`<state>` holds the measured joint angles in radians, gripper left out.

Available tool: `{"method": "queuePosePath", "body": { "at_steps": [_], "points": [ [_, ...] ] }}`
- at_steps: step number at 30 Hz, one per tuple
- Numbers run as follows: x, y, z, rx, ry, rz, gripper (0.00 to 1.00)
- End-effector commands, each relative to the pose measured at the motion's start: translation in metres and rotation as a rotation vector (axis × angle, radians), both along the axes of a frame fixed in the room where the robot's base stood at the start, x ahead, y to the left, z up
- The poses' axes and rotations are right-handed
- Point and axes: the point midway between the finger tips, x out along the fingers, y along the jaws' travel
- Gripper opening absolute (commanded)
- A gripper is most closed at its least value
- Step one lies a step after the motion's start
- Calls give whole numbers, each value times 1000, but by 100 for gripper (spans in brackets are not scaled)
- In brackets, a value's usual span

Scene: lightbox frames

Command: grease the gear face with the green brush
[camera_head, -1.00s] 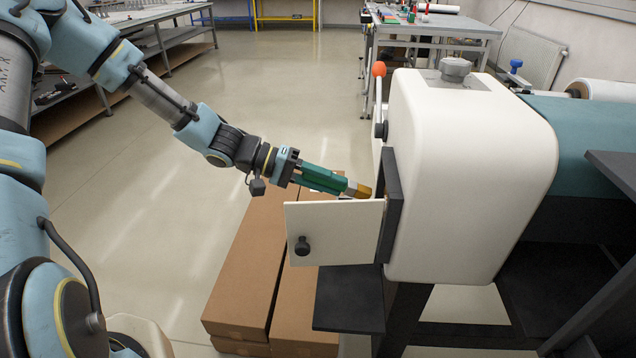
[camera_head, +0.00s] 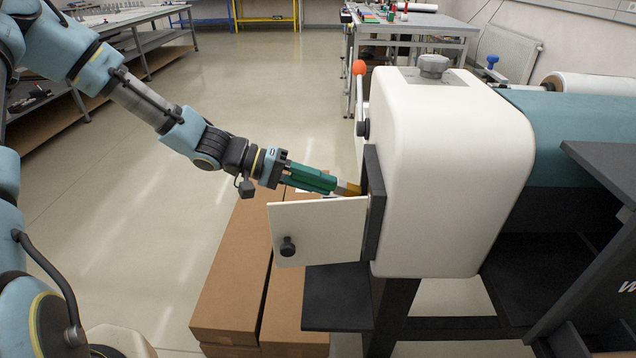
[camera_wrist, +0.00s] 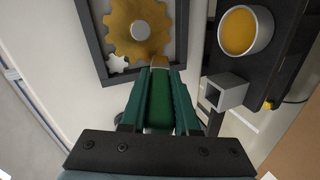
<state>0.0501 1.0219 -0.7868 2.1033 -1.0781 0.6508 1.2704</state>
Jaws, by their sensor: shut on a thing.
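My gripper (camera_head: 322,182) is shut on the green brush (camera_wrist: 160,103), whose handle lies between the two dark green fingers in the wrist view. The brush's amber tip (camera_wrist: 159,62) points at the lower edge of the large gear (camera_wrist: 124,38). I cannot tell whether it touches. The gear face is amber, with a pale grey hub. A small pale gear (camera_wrist: 117,65) sits below it to the left. Both gears are inside a dark-framed opening (camera_wrist: 88,45). In the head view, the brush tip is at the opening's dark frame (camera_head: 374,205), above the open white door; the gears are hidden there.
The open door (camera_head: 320,233) with a black knob stands just below my gripper. A cup of amber grease (camera_wrist: 241,30) and a square grey holder (camera_wrist: 224,92) are right of the opening in the wrist view. Cardboard boxes (camera_head: 232,275) lie below. An orange-topped lever (camera_head: 359,70) rises nearby.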

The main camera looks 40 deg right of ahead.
Motion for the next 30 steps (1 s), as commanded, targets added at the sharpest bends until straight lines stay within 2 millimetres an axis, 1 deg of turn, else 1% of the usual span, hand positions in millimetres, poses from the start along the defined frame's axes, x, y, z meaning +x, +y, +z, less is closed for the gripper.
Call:
{"method": "queuePosePath", "body": {
  "at_steps": [20,23,30],
  "points": [
    [-8,-9,0,1,1,0,0],
    [-10,-6,-1,0,2,1,0],
    [-25,7,-2,-1,2,0,0]
  ]
}}
